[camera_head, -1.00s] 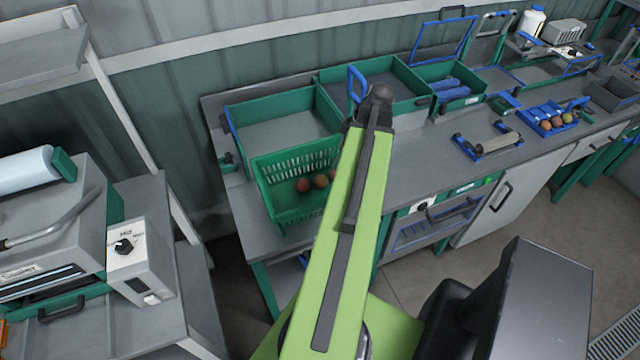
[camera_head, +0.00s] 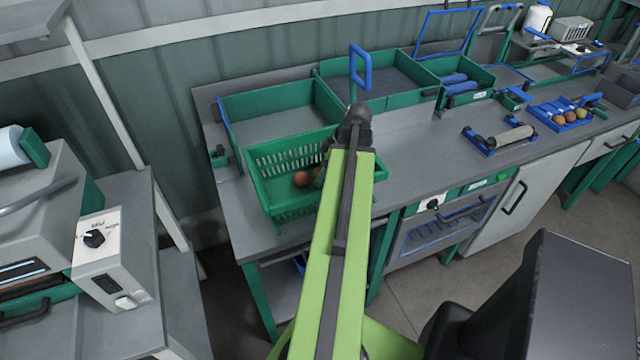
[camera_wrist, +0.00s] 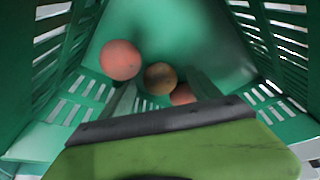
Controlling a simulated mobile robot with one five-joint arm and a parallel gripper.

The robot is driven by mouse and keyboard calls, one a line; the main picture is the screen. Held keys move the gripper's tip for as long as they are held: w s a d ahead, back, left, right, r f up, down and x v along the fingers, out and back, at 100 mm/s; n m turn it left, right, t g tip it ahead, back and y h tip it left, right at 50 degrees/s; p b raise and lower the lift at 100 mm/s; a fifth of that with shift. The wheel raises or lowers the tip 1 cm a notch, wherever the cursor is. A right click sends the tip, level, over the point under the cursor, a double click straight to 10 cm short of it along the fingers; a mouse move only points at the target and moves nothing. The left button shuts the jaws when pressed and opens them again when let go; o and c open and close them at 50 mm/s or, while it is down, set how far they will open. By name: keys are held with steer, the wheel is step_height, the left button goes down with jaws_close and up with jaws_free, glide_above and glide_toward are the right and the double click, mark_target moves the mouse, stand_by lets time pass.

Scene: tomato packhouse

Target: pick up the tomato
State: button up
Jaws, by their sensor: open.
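A green slatted crate (camera_head: 283,207) stands on the left part of the bench. In the head view one red tomato (camera_head: 301,179) shows inside it; my arm hides the crate's right part. In the wrist view I look down into the crate (camera_wrist: 45,140). A pale red tomato (camera_wrist: 120,60) lies to the left, a brownish-orange tomato (camera_wrist: 160,78) in the middle, and a red tomato (camera_wrist: 183,94) right of it, partly covered. My gripper (camera_wrist: 163,90) is open, its two fingers pointing into the crate. The middle tomato shows between and beyond the fingertips; I cannot tell whether they touch it.
The crate's walls are close around my gripper. Green-edged bins (camera_head: 283,100) stand behind it. A blue tray (camera_head: 560,127) with several small tomatoes and a roller in a blue holder (camera_head: 500,138) lie to the right. The bench between is clear.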

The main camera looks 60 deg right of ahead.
steer(key=shift+w+f, duration=0.1)
steer(key=shift+f, duration=0.2)
steer(key=shift+c, duration=0.2)
steer(key=c, duration=1)
steer(key=shift+o, duration=0.2)
step_height(320, 180, up, 10)
steer(key=p, duration=1)
steer(key=shift+r+p, duration=0.15)
steer(key=shift+p, duration=0.2)
